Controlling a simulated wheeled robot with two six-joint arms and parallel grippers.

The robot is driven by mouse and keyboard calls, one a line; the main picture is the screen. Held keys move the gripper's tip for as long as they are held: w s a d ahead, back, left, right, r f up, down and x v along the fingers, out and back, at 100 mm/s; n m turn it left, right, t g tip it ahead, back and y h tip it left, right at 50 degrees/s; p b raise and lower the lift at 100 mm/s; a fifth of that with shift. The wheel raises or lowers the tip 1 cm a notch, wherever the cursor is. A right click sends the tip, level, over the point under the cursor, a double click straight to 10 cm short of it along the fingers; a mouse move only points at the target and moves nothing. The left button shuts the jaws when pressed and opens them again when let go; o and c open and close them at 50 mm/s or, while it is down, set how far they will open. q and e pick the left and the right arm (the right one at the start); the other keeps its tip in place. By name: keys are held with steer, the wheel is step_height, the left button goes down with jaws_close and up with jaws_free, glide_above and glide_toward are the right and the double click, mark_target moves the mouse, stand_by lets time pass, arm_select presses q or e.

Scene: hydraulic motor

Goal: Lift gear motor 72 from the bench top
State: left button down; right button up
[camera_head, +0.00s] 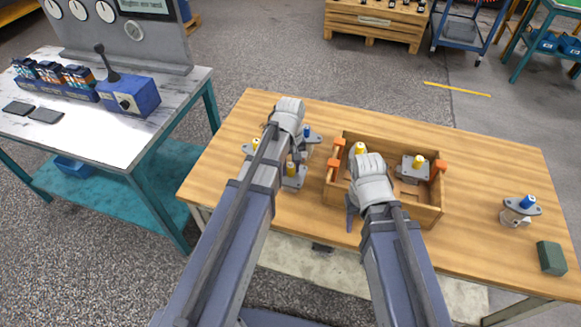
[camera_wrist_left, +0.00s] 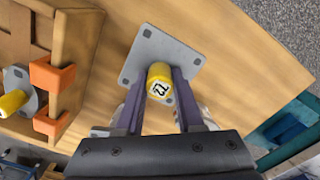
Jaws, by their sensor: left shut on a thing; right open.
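Gear motor 72 (camera_wrist_left: 158,86) has a yellow cap marked 72 and a grey square flange plate with corner holes. In the left wrist view my left gripper (camera_wrist_left: 160,104) has a finger on each side of the cap, shut on it. In the head view the motor (camera_head: 292,170) shows beside my left forearm, near the left part of the wooden bench top (camera_head: 480,165). The left fingers are mostly hidden there. I cannot tell whether the motor touches the bench. My right gripper (camera_head: 356,205) is open and empty at the left side of the wooden crate; its fingers are partly hidden.
The crate (camera_head: 400,212) with orange clips (camera_head: 441,166) holds yellow-capped motors (camera_head: 415,165). A blue-capped motor (camera_head: 306,133) and another yellow-capped one (camera_head: 255,144) stand near my left gripper. Another blue-capped motor (camera_head: 522,207) and a green block (camera_head: 551,257) lie at right.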

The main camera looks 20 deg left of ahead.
arm_select(q)
step_height(320, 180, up, 7)
steer(key=p, duration=0.6)
steer(key=shift+r, duration=0.2)
